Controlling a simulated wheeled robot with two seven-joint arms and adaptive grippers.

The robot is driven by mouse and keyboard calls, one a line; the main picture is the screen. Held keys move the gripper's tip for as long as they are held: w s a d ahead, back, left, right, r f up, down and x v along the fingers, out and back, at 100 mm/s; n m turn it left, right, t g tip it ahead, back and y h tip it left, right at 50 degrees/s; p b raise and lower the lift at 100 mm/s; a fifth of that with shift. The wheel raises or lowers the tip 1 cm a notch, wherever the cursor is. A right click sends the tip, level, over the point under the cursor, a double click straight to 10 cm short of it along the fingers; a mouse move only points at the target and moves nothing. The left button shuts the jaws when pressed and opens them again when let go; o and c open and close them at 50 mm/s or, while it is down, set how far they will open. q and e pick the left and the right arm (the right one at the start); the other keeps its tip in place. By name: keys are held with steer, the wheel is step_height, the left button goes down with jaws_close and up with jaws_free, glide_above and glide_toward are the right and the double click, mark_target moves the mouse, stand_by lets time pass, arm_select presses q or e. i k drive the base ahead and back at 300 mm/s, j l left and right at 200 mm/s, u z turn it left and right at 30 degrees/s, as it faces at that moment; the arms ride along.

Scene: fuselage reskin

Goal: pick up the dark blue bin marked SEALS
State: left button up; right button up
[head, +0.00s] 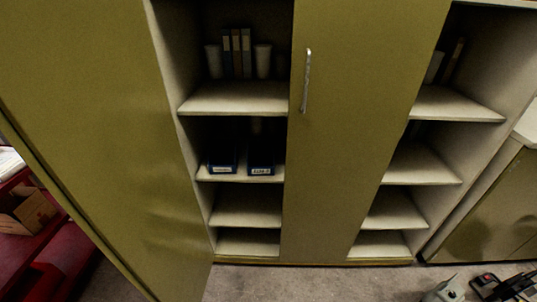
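Two dark blue bins stand side by side on a middle shelf (225,178) of the open left part of a cabinet in the head view. One is the left bin (222,160), the other the right bin (261,160). Each has a white label on its front. The print is too small to tell for sure which one reads SEALS. Dark and grey parts, seemingly of my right arm and gripper (505,285), show at the bottom right corner, well away from the bins. Its fingers are not clear. My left gripper is not in view.
A large olive door (100,110) stands open at the left. Another olive door panel (355,130) with a silver handle covers the middle. Binders (237,53) and pale cups stand on the shelf above. A cardboard box (30,212) is at far left. Carpet (310,284) is clear in front.

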mark_target(260, 154)
steer(key=i+l, duration=0.2)
steer(key=l, duration=0.15)
steer(key=i+l+u, duration=0.1)
steer(key=i+l, duration=0.35)
steer(key=l, duration=0.25)
steer(key=u, duration=0.05)
